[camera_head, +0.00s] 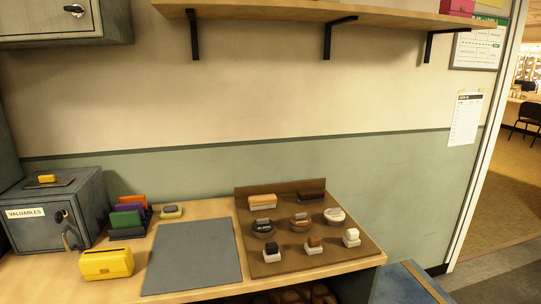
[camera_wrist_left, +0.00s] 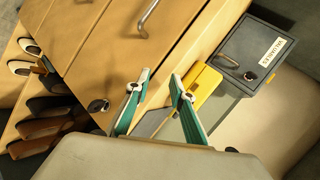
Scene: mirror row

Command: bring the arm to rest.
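My left gripper (camera_wrist_left: 160,76) shows only in the left wrist view. Its two teal fingers stand apart with nothing between them, so it is open and empty. Behind the fingertips lie the wooden counter edge and the yellow box, seen at a tilt. The left arm does not show in the head view. My right gripper is in neither view. In the head view the wooden counter (camera_head: 206,209) carries a bare grey mat (camera_head: 193,256) and a yellow box (camera_head: 106,263), which also shows in the left wrist view (camera_wrist_left: 204,86).
A grey safe (camera_head: 85,194) stands at the counter's left, coloured holders (camera_head: 128,218) beside it. A brown display board (camera_head: 350,251) with brushes and tins fills the right. A shelf (camera_head: 270,12) overhangs the back. Drawers (camera_wrist_left: 115,50) and shoes (camera_wrist_left: 40,130) lie below.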

